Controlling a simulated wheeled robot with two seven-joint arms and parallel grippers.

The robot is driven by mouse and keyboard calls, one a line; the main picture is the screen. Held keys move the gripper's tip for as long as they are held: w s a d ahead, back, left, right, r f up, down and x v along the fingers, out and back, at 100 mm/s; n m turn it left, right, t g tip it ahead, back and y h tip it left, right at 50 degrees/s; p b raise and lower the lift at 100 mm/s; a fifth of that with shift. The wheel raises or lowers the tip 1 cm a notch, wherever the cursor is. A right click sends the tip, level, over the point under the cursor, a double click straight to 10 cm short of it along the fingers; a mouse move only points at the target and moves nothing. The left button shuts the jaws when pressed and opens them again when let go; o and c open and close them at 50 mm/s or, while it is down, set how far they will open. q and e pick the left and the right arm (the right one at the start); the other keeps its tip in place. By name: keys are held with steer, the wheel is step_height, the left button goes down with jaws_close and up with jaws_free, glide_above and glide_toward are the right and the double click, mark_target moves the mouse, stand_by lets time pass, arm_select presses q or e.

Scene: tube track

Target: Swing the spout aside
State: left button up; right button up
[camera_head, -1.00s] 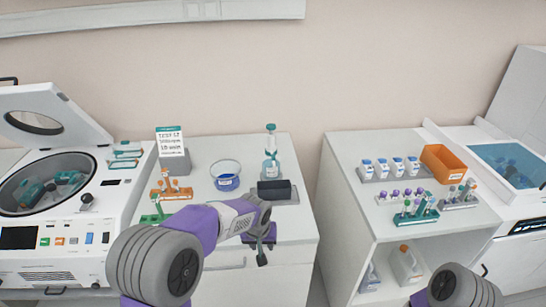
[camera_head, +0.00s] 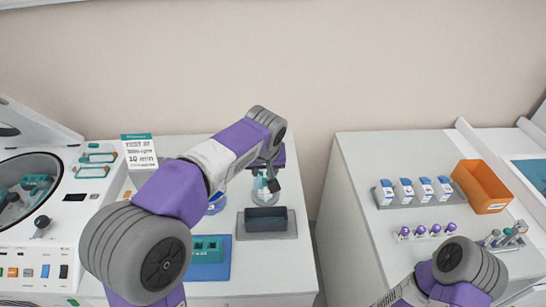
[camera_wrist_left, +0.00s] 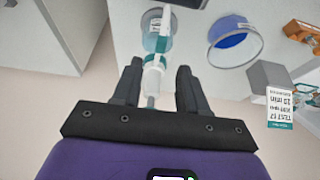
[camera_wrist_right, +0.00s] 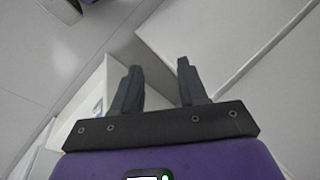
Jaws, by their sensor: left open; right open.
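A dispenser bottle with teal contents (camera_head: 264,192) stands at the back of the middle bench, partly hidden by my left gripper. In the left wrist view, the bottle (camera_wrist_left: 158,42) shows with its white and teal pump head (camera_wrist_left: 153,78) between the fingers. I cannot clearly tell which way the spout points. My left gripper (camera_head: 268,172) is over the bottle's upper part; its fingers (camera_wrist_left: 158,76) are open, one on each side of the head, with visible gaps. My right gripper (camera_wrist_right: 158,68) is open and empty, away from the bottle.
A dark block (camera_head: 265,219) sits close in front of the bottle. A teal rack (camera_head: 206,250) lies left of it. A glass bowl with blue contents (camera_wrist_left: 232,42) and a sign (camera_head: 139,152) are nearby. The right bench holds vials (camera_head: 404,190) and an orange bin (camera_head: 482,186).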

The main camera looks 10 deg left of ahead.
mark_target(265, 183)
arm_select(q)
steer(key=shift+w, duration=0.15)
steer(key=shift+a+f, duration=0.1)
steer(key=shift+f, duration=0.2)
steer(key=shift+s+b+x, duration=0.2)
steer(key=shift+b+x, duration=0.4)
steer(key=shift+x, duration=2.5)
jaws_close()
